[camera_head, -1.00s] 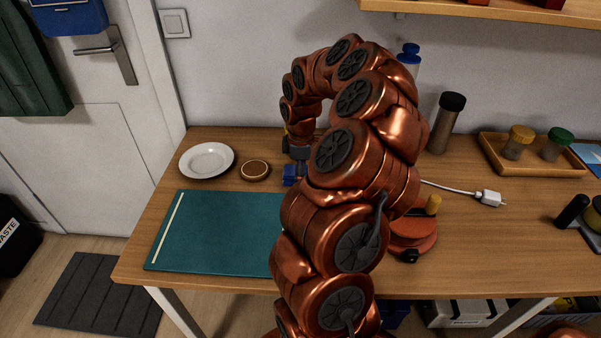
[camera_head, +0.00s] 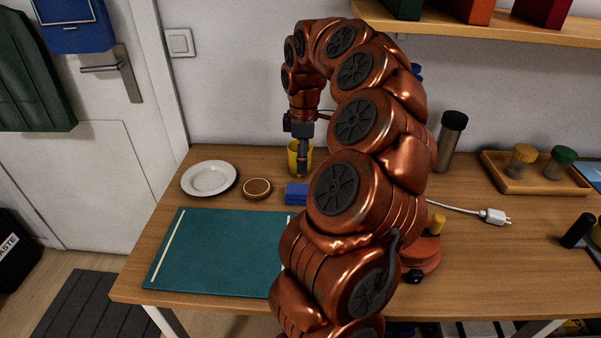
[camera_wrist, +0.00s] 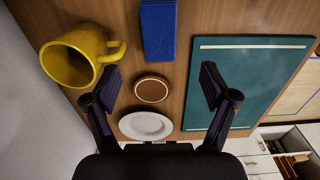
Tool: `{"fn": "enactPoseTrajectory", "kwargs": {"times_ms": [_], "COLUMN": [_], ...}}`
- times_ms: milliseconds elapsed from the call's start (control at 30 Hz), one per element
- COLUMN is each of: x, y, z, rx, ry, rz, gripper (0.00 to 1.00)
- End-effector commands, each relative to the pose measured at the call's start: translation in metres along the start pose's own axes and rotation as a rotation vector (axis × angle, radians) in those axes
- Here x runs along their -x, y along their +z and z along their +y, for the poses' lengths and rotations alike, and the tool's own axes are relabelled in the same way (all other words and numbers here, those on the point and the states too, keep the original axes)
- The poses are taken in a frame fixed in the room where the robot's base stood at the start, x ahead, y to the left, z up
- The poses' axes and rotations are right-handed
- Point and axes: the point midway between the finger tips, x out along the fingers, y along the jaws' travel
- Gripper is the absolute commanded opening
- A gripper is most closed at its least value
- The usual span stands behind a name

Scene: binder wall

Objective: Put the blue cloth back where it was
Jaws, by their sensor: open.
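The blue cloth (camera_head: 296,194) lies as a small folded block on the wooden table, just beyond the teal mat's upper right corner. It also shows at the top of the wrist view (camera_wrist: 158,30), flat and apart from my fingers. My gripper (camera_head: 303,162) points down above the table, behind the cloth and in front of the yellow mug. In the wrist view my gripper (camera_wrist: 160,85) has its two fingers wide apart with nothing between them. My arm hides part of the table right of the cloth.
A yellow mug (camera_wrist: 72,62) stands close to one finger. A round coaster (camera_head: 257,188), a white plate (camera_head: 209,178) and the teal mat (camera_head: 220,250) lie to the left. A dark bottle (camera_head: 450,142), a wooden tray (camera_head: 540,182) and a white plug (camera_head: 495,216) are on the right.

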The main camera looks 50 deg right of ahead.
Motion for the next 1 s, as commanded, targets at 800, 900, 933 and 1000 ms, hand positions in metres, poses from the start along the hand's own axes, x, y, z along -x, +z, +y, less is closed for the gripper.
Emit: {"fn": "enactPoseTrajectory", "kwargs": {"times_ms": [800, 900, 933, 1000], "x": [0.039, 0.035, 0.033, 0.028], "y": [-0.116, -0.116, -0.114, -0.109], "z": [-0.200, -0.240, -0.251, -0.278], "rx": [-0.087, -0.145, -0.164, -0.215], "ry": [-0.028, -0.037, -0.039, -0.046], "rz": [-0.004, -0.025, -0.034, -0.053], "gripper": [0.84, 0.84, 0.84, 0.84]}}
